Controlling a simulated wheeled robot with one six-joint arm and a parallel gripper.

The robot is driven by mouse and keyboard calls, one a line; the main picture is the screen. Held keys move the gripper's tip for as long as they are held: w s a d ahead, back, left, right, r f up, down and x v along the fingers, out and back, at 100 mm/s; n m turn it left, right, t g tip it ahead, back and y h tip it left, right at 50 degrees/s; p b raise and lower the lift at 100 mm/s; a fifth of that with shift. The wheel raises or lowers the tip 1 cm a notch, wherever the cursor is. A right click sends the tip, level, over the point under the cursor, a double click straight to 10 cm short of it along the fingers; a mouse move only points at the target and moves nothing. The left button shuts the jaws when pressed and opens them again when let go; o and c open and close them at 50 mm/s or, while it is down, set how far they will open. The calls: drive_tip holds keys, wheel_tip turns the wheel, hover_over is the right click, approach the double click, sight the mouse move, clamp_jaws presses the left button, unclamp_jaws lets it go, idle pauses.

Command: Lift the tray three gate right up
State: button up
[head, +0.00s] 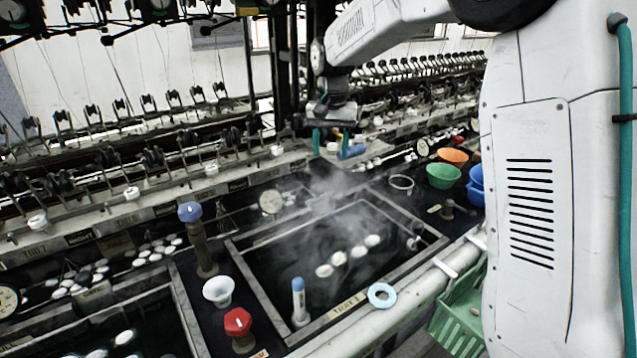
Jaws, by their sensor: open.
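The basin labelled TRAY 3 (347,305) is in the middle of the head view, a dark steaming basin with several white cocoons (355,252) floating in it. A white upright handle with a blue top (299,302) stands at its front left corner, and a small pale knob (413,243) is at its right side. I cannot tell for certain which part is the gate. My gripper (331,147), with teal fingers, is above and behind the basin. Its fingers point down, apart and empty. A blue piece (353,152) shows close beside the right finger.
A blue-topped post (197,240), a white cup (218,291) and a red knob (238,325) stand left of the basin. A pale blue ring (382,295) lies on the front rim. Green (443,176) and orange (453,156) bowls are right. A green crate (460,315) is below.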

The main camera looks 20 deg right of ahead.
drive_tip(key=m, duration=0.1)
hover_over(318, 186)
wheel_tip(318, 186, down, 7)
drive_tip(key=shift+s+f, duration=0.1)
drive_tip(key=shift+f, duration=0.35)
wheel_tip(318, 186, down, 7)
drive_tip(key=shift+f, duration=0.1)
